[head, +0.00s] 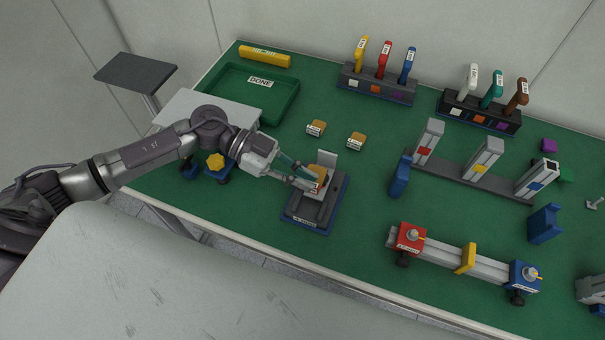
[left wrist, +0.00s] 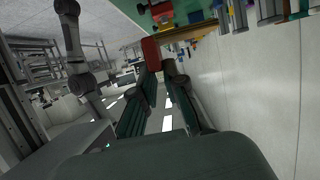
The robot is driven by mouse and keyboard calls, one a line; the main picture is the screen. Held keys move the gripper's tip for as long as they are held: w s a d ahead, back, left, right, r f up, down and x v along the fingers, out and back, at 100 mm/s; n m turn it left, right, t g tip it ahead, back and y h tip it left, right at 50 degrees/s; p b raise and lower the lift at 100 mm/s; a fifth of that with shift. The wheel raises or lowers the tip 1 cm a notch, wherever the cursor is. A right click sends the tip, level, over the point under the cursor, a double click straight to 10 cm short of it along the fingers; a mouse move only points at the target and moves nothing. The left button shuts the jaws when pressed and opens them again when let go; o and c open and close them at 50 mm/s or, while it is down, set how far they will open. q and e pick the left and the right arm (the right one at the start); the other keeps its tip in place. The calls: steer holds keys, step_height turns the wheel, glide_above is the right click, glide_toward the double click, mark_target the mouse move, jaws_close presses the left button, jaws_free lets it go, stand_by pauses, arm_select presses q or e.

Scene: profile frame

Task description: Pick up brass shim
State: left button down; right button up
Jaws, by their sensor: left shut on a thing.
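A small brass-orange block with a red face, which looks like the brass shim (head: 320,173), is at the grey fixture with a blue base (head: 328,215). My left gripper (head: 313,184) is shut on it, just over the fixture. In the left wrist view a red face (left wrist: 151,52) shows between the tips of my left gripper (left wrist: 160,66). I cannot tell if the block still touches the fixture. My right gripper is not in view.
A green DONE tray (head: 291,108) and a yellow bar (head: 265,57) are at the back left. Two tool racks (head: 375,88) (head: 478,112) stand at the back. A rail with grey posts (head: 470,178) and a red-and-blue-ended frame (head: 440,257) lie right. Bare mat surrounds the two blocks.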

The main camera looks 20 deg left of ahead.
arm_select(q)
step_height(320, 180, up, 15)
steer(key=p, duration=1.2)
steer(key=shift+s+r, duration=0.1)
steer(key=shift+s, duration=0.1)
steer(key=s, duration=0.7)
steer(key=shift+s, duration=0.15)
steer(key=shift+a, duration=0.1)
